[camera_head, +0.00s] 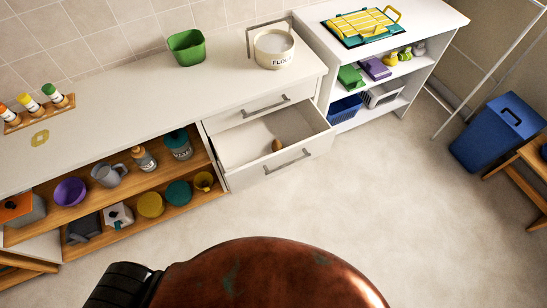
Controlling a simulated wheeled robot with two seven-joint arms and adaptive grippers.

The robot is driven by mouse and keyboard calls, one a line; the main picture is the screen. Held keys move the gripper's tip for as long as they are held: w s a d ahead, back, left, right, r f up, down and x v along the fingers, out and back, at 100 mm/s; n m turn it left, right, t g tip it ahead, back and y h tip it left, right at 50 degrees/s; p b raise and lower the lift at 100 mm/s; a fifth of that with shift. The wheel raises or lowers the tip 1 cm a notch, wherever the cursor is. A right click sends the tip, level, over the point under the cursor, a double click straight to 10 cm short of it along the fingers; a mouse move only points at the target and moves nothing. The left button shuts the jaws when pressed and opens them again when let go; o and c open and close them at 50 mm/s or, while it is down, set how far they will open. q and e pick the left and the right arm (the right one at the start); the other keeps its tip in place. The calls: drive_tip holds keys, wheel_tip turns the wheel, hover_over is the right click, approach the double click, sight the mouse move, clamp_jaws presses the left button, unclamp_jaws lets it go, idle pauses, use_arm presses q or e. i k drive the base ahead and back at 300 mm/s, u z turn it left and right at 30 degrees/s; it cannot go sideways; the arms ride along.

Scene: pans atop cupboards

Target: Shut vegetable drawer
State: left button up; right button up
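The vegetable drawer (240,142) is the lower drawer of the white cupboard, and it stands pulled out. Its front panel has a grey bar handle (287,161). A small brown vegetable, perhaps a potato (276,145), lies inside near the drawer's front. The rest of the drawer floor that shows is bare. The drawer above it, with its own bar handle (265,107), is shut. Neither of my grippers shows in the head view.
A flour pot (273,50) and green container (187,48) stand on the counter (110,105). Open shelves with bowls and jars adjoin the drawer's left. A white shelf unit (425,70) and blue bin (498,132) stand right. The floor (350,210) before the drawer is clear.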

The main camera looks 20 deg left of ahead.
sight(247, 158)
drive_tip(key=u, duration=0.2)
drive_tip(key=i, duration=0.2)
drive_tip(key=z, duration=1.05)
drive_tip(key=k, duration=0.7)
drive_tip(key=u, duration=1.55)
